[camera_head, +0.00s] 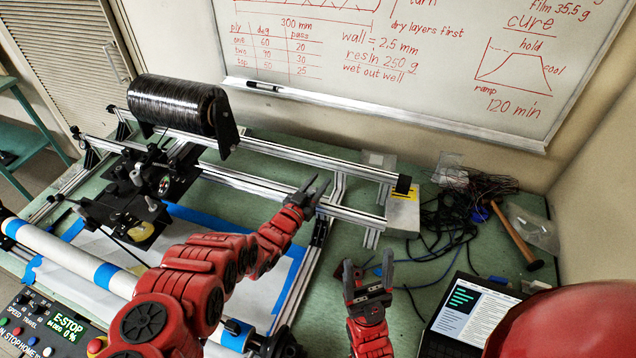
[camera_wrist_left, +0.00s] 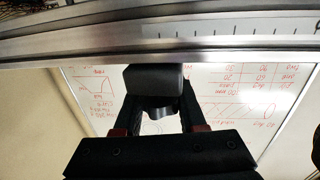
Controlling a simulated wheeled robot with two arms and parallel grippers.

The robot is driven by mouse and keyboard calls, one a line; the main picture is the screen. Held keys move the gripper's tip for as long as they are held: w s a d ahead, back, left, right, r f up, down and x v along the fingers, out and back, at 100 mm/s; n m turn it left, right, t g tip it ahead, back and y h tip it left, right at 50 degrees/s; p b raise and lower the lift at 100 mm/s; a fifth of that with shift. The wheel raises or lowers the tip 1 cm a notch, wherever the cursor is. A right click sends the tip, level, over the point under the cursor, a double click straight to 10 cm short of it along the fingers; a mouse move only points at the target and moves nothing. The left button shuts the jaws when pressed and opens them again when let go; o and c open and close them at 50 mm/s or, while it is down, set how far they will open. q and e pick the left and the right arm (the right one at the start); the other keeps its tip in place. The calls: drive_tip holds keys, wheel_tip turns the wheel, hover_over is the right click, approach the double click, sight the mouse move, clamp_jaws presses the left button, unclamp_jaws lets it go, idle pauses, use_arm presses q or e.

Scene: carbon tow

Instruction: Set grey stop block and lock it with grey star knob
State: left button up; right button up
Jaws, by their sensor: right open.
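My left gripper (camera_head: 314,188) is at the front aluminium rail, right of the middle of the rig, with its two fingers apart. In the left wrist view a dark grey block (camera_wrist_left: 155,78) sits just beyond the fingers, under the edge of a scale-marked rail (camera_wrist_left: 230,40). A dark rounded part (camera_wrist_left: 160,106), perhaps a knob, shows below it. I cannot tell whether the fingers touch the block. In the head view I cannot make out a stop block or a star knob. My right gripper (camera_head: 368,272) is open and empty over the table, right of the rig.
A black carbon spool (camera_head: 172,104) sits at the back rail. A carriage (camera_head: 150,180) stands at the left. A white tube (camera_head: 75,258) crosses the front left.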

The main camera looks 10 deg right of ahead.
use_arm(q)
clamp_jaws()
drive_tip(key=n+t+y+p, duration=0.1)
drive_tip(key=y, duration=0.1)
drive_tip(key=n+t+y+p, duration=0.1)
drive_tip(key=n+y+p, duration=0.1)
drive_tip(key=y, duration=0.1)
drive_tip(key=a+n+t+y+p, duration=0.1)
drive_tip(key=n+t+y, duration=0.1)
drive_tip(key=shift+w+f+p, duration=0.15)
drive_tip(key=shift+w+p, duration=0.15)
drive_tip(key=shift+w, duration=0.05)
drive_tip(key=shift+w+a+n+t+y+b, duration=0.1)
drive_tip(key=shift+a+n+t+y+b, duration=0.1)
drive_tip(key=shift+n+y+b, duration=0.35)
drive_tip(key=shift+w+a+n+t+y+b, duration=0.1)
drive_tip(key=shift+n+t+y+b, duration=0.2)
drive_tip(key=shift+y, duration=0.35)
drive_tip(key=shift+a+n+y+b, duration=0.25)
drive_tip(key=shift+n+y+b, duration=0.4)
drive_tip(key=shift+y, duration=0.35)
